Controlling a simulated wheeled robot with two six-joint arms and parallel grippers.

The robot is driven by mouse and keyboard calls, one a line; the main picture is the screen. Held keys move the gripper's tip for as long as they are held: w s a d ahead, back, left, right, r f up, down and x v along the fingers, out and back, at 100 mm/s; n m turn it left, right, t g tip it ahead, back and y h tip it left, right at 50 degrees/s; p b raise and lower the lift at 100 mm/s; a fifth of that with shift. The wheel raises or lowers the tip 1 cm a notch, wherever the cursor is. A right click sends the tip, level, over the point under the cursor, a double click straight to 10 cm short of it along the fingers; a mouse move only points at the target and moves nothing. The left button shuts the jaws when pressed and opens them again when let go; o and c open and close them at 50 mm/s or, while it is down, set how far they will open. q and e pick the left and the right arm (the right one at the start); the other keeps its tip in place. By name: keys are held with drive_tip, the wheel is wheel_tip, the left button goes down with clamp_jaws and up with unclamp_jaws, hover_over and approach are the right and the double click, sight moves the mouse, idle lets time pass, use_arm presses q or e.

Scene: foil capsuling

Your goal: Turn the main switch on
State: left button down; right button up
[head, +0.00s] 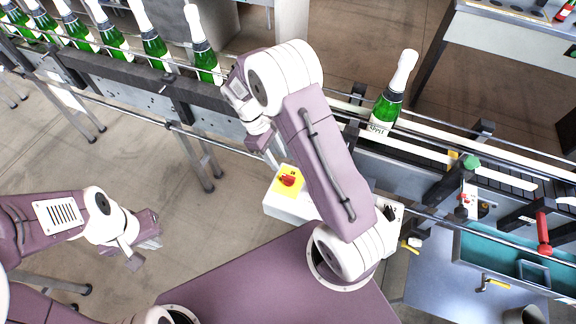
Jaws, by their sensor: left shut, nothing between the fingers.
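The main switch (288,181), a red rotary knob on a yellow plate, sits on a white box (287,208) below the conveyor, near the middle of the head view. The knob's exact setting is too small to read. My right gripper (273,160) points down just above and left of the switch, apparently close to the yellow plate; I cannot tell whether it touches. Its fingers are partly hidden, so their opening is unclear. My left gripper (148,243) is shut and empty over the floor at the left, well away from the switch.
A conveyor (140,95) with rails runs across the scene, carrying several green bottles (205,62). One bottle (388,98) stands right of my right arm. A machine with a red handle (543,232) and a teal tray (480,245) is at the right.

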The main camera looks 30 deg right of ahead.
sight(289, 177)
drive_tip(key=x, duration=0.5)
drive_tip(key=p+x, duration=0.1)
drive_tip(key=x, duration=0.2)
drive_tip(key=shift+d+f, duration=0.2)
drive_tip(key=shift+d, duration=0.1)
drive_tip(key=shift+f, duration=0.4)
clamp_jaws()
